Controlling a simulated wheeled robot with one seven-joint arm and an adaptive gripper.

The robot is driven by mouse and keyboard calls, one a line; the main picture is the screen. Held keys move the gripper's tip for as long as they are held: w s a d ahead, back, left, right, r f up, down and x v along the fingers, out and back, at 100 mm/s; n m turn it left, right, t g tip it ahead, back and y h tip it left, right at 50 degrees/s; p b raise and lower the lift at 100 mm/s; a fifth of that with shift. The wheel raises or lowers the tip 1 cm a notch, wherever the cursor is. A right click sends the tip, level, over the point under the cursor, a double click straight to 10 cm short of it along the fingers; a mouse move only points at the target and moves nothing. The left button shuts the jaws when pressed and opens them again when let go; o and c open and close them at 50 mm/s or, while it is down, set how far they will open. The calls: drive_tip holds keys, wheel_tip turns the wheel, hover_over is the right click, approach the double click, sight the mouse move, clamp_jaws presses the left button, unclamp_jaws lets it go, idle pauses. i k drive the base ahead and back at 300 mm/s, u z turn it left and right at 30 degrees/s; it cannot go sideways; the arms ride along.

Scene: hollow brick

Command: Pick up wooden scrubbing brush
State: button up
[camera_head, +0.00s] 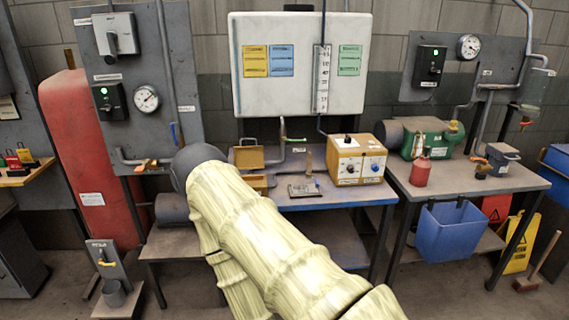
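I cannot pick out a wooden scrubbing brush with certainty. A small upright brown piece (309,161) stands at the back of the middle bench, by a flat grey item (304,189); it is too small to tell what it is. A long-handled wooden brush or broom (527,283) stands tilted on the floor at the far right. My arm, in a pale yellow sleeve, reaches from the bottom centre up to the left bench end. My gripper does not show, and the arm hides part of the bench.
The middle bench (340,197) holds a yellow-fronted control box (357,160) and small brass-coloured boxes (249,157). The right bench (485,180) carries a green pump (432,140) and red bottle (420,172). A blue bin (449,231) hangs below it. A red cylinder (88,150) stands left.

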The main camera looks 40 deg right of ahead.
sight(308, 174)
drive_tip(key=z, duration=0.15)
drive_tip(key=i, duration=0.65)
drive_tip(key=z, duration=1.1)
drive_tip(key=i, duration=0.5)
drive_tip(key=z, duration=0.5)
